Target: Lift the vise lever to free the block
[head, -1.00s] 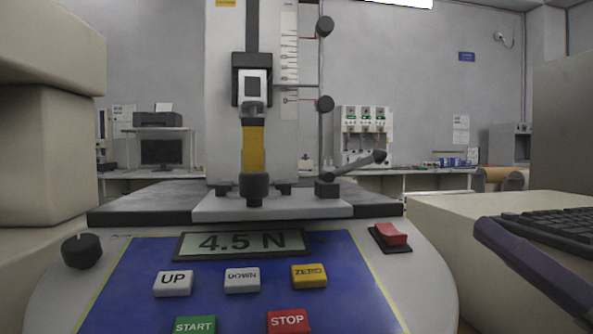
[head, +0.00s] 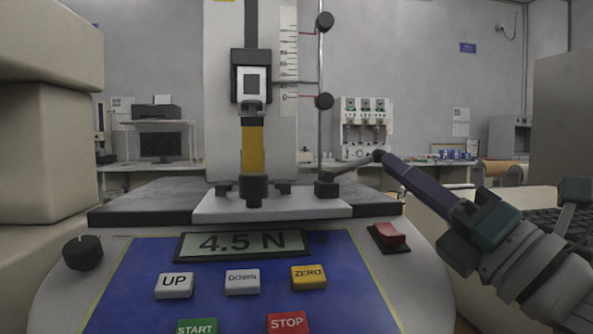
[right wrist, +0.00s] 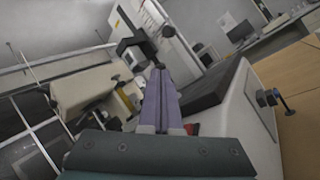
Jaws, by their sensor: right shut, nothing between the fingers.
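The test machine holds a yellow block (head: 252,150) upright between a black upper clamp (head: 251,77) and a lower dark fitting (head: 253,187) on the light base plate. The vise lever (head: 350,164) is a grey bar. It slopes up to the right from a small black mount, right of the block, to a dark knob. My right gripper (head: 387,160) is shut and empty, its purple fingers reaching up-left with the tips at the knob. I cannot tell whether they touch it. Its shut fingers also show in the right wrist view (right wrist: 160,72). My left gripper is not in view.
The console in front has a display reading 4.5 N (head: 243,243), several buttons and a red switch (head: 389,234) below the right fingers. A black keyboard (head: 540,221) lies at right. A vertical rod with black knobs (head: 324,101) stands behind the lever.

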